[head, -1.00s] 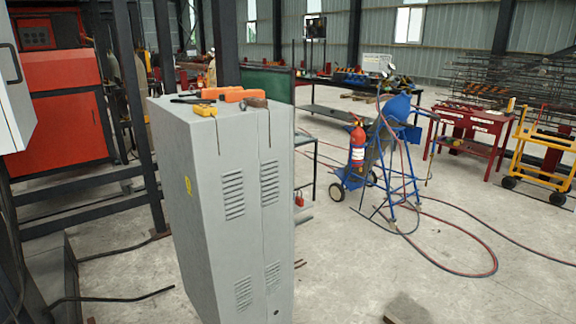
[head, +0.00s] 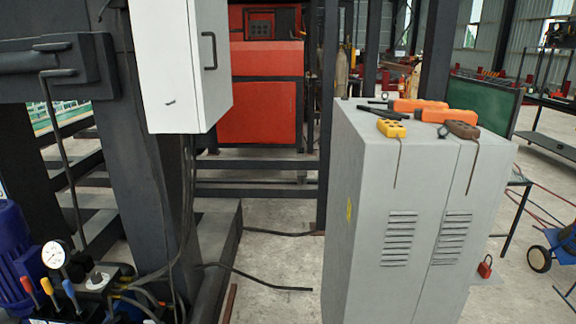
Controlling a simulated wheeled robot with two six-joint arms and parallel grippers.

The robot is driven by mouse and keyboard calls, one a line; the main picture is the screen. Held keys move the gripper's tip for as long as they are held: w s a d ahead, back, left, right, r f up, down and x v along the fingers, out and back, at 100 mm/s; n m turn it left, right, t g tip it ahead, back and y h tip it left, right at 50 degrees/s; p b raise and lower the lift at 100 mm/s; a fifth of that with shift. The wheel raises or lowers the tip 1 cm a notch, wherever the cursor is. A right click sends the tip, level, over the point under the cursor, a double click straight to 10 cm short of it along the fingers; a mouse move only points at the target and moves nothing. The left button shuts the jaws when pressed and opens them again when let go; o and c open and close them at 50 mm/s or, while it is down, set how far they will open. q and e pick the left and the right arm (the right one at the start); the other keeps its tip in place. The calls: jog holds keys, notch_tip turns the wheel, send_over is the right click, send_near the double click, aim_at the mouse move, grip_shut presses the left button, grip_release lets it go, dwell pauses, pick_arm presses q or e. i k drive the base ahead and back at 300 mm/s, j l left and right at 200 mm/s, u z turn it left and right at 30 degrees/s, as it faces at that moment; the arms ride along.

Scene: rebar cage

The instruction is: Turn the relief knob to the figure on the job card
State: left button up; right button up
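A hydraulic valve block (head: 95,290) stands at the lower left of the head view. A small dark round knob (head: 97,278) sits on top of it; I cannot tell for sure that it is the relief knob. A white round pressure gauge (head: 55,254) stands just left of the knob, its reading too small to make out. Several levers with coloured grips are in front, including a blue one (head: 69,287) and an orange one (head: 47,285). No job card can be made out. Neither of my grippers is in view.
A blue motor (head: 14,262) is left of the gauge. Dark steel posts (head: 165,190) and a white cabinet (head: 175,65) stand behind the valve block. A grey cabinet (head: 385,200) with tools on top is right of centre. Bare floor (head: 275,272) lies between, with a cable on it.

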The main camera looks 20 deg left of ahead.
aim_at(96, 278)
jog(key=i+u, duration=0.15)
jog(key=u, duration=0.3)
jog(key=i+l+u, duration=0.1)
jog(key=u, duration=0.4)
jog(key=i+l+u, duration=0.15)
jog(key=u, duration=0.3)
jog(key=i+l+u, duration=0.1)
jog(key=u, duration=0.35)
jog(key=l, duration=0.1)
